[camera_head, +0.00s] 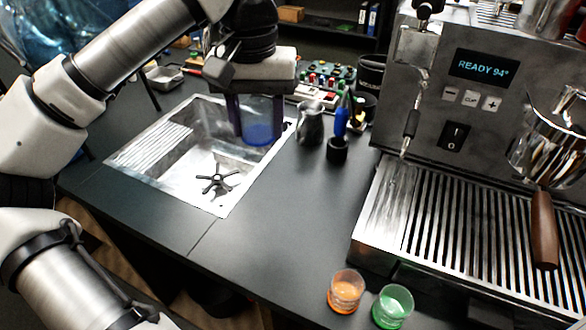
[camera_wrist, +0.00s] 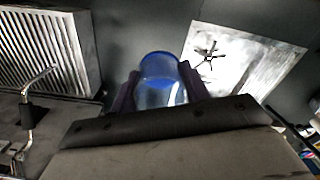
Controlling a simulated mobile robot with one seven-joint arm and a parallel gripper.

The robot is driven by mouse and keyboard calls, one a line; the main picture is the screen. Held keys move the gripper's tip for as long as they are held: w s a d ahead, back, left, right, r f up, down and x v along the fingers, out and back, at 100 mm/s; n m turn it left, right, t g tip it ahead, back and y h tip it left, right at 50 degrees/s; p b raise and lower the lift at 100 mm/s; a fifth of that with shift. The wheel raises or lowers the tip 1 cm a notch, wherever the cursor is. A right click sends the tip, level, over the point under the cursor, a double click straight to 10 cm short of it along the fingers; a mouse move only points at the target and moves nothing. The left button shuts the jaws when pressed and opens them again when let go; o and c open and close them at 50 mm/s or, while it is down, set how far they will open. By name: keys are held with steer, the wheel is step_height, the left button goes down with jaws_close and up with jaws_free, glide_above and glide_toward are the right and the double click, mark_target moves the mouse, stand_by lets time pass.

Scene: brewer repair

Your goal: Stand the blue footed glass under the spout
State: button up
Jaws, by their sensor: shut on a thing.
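The blue glass (camera_head: 258,132) is clear with blue tint. It hangs between the two dark fingers of my gripper (camera_head: 256,116), over the right edge of the sink. In the wrist view the glass (camera_wrist: 161,82) sits between the fingers (camera_wrist: 160,92), with its blue end facing away from the camera. My gripper is shut on it. Whether it has a foot is hard to tell. The coffee machine (camera_head: 470,125) stands at the right, with a thin metal pipe (camera_head: 410,130) at its left front above the slatted drip tray (camera_head: 385,215). The gripper is left of the machine, apart from it.
An orange glass (camera_head: 346,291) and a green glass (camera_head: 393,306) stand at the counter's front. A portafilter with a wooden handle (camera_head: 543,230) juts over the tray. A dark pitcher (camera_head: 310,125) and a blue-handled tool (camera_head: 340,130) stand right of my gripper. The counter middle (camera_head: 290,220) is clear.

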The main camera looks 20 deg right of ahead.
mark_target(267, 214)
steer(key=shift+w, duration=0.3)
steer(key=shift+f, duration=0.35)
step_height(267, 214, down, 19)
steer(key=p, duration=0.3)
steer(key=shift+f, duration=0.1)
steer(key=shift+f, duration=0.15)
steer(key=o, duration=1.1)
